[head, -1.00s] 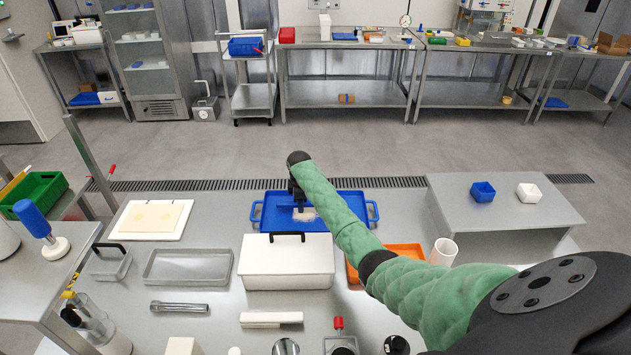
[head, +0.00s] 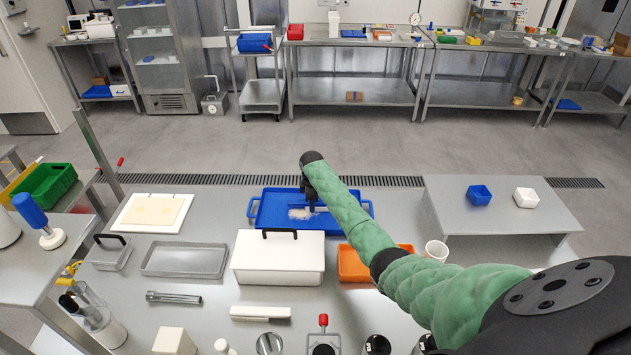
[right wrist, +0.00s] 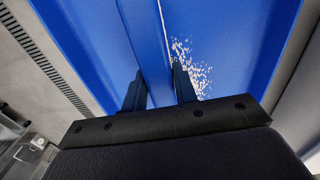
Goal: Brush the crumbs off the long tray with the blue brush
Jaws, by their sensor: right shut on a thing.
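The long blue tray (head: 268,212) with a handle at each end lies at the far side of the steel table. Pale crumbs (head: 299,214) form a patch on its floor near the middle. My right gripper (head: 311,205) reaches over the tray, just right of the crumb patch. In the right wrist view its two fingers (right wrist: 160,92) are closed on the blue brush (right wrist: 146,40), seen as a blue strip between them. The crumbs (right wrist: 188,68) lie beside one finger there. The brush's bristles are hidden. My left gripper is not in view.
A white lidded box (head: 278,262) with a black handle and an orange tray (head: 356,265) stand in front of the blue tray. A white cup (head: 436,250) stands at the right. A raised steel stand (head: 490,225) holds two small bowls.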

